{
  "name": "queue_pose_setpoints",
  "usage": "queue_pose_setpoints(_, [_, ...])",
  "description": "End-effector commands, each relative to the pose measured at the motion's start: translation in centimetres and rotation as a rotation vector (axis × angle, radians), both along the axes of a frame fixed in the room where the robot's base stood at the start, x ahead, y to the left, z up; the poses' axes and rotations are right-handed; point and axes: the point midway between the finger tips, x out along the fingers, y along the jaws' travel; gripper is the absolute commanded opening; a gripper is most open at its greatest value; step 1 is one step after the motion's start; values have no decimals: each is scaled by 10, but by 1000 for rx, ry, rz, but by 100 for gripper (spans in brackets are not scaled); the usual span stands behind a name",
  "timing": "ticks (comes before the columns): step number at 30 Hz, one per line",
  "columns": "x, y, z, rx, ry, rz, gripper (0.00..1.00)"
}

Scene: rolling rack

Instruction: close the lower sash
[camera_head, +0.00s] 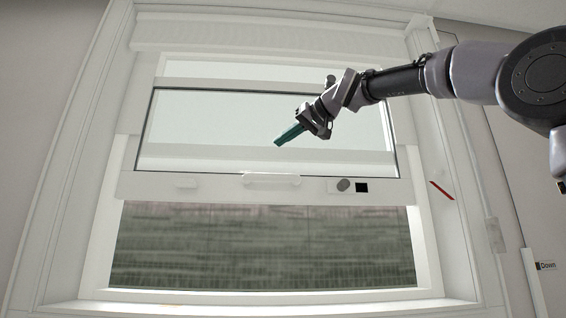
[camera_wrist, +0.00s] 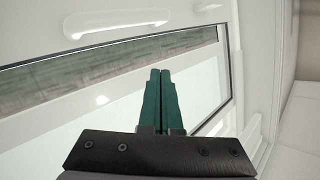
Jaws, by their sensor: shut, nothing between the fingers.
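The lower sash (camera_head: 215,187) is a white-framed glass pane, raised, with an open gap (camera_head: 260,245) below it in the head view. A white bar handle (camera_head: 271,179) sits at the middle of its bottom rail; in the wrist view a white handle (camera_wrist: 117,21) shows at the top. My gripper (camera_head: 279,141) is in front of the sash glass, above and a little right of the handle, apart from it. Its green fingers (camera_wrist: 161,100) are shut together and empty. Whether the fingers touch the glass cannot be told.
A round grey knob (camera_head: 343,185) and a black square (camera_head: 362,187) sit on the rail's right part. A smaller white piece (camera_head: 186,183) is at its left. A red strip (camera_head: 442,190) is on the right frame. The white sill (camera_head: 250,305) looks clear. A sign reading "Down" (camera_head: 546,266) is at lower right.

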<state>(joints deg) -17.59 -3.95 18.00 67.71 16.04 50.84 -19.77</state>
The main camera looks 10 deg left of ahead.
Motion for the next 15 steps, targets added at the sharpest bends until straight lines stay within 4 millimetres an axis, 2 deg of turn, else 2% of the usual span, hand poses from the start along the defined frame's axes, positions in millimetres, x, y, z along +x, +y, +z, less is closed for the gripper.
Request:
queue_pose_setpoints(5, [12,18,-6,0,3,3,0])
queue_pose_setpoints(15, [47,69,-21,0,3,2,0])
